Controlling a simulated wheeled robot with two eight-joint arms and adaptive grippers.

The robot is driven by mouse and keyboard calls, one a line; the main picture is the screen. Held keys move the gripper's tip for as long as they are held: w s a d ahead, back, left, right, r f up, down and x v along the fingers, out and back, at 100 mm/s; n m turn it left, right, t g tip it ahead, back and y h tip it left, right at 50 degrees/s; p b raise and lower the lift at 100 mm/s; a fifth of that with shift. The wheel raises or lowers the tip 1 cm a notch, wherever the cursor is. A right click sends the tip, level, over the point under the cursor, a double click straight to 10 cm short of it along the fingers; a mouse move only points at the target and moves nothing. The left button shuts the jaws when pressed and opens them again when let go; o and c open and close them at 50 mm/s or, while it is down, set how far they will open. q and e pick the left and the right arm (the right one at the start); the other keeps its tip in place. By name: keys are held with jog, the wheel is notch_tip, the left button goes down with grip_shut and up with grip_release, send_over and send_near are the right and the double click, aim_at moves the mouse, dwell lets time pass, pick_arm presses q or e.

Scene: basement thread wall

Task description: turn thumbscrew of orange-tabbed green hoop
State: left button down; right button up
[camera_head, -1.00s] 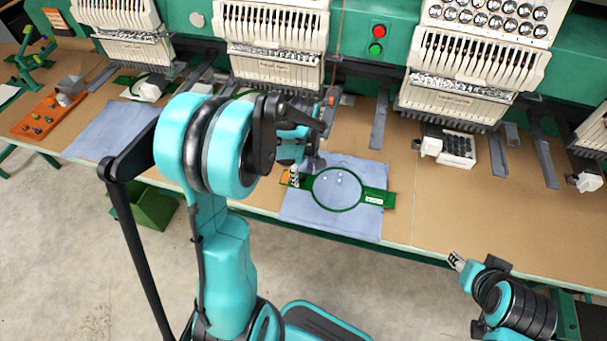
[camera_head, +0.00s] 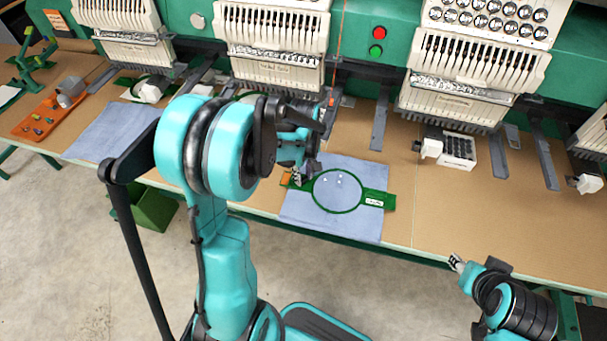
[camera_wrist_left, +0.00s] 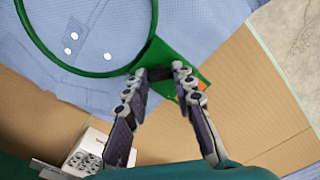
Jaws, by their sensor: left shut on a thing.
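The green hoop (camera_head: 374,193) lies flat on a light blue cloth on the table. Its orange tab (camera_head: 286,180) is at its left end and shows partly in the left wrist view (camera_wrist_left: 203,85) behind a finger. My left gripper (camera_head: 298,178) is at this tabbed end, pointing down. In the left wrist view its fingertips (camera_wrist_left: 162,75) are closed in on a small dark piece at the hoop's edge, taken to be the thumbscrew; the fingers mostly hide it. My right gripper (camera_head: 456,262) is away from the hoop, in front of the table edge; its finger gap is too small to judge.
Embroidery machine heads (camera_head: 270,45) stand behind the hoop, with grey arms (camera_head: 380,125) reaching over the table. A white box with a dark grid (camera_head: 457,148) is at right. Another blue cloth (camera_head: 110,132) and an orange board (camera_head: 35,118) lie left.

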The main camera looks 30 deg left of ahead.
aim_at(304, 178)
pick_arm(q)
jog(key=m, duration=1)
dwell(0.5)
jog(key=c, duration=1.2)
grip_release()
jog(key=shift+r, duration=0.1)
notch_tip(304, 178, up, 12)
jog(key=shift+f, duration=0.1)
jog(key=shift+d, duration=0.1)
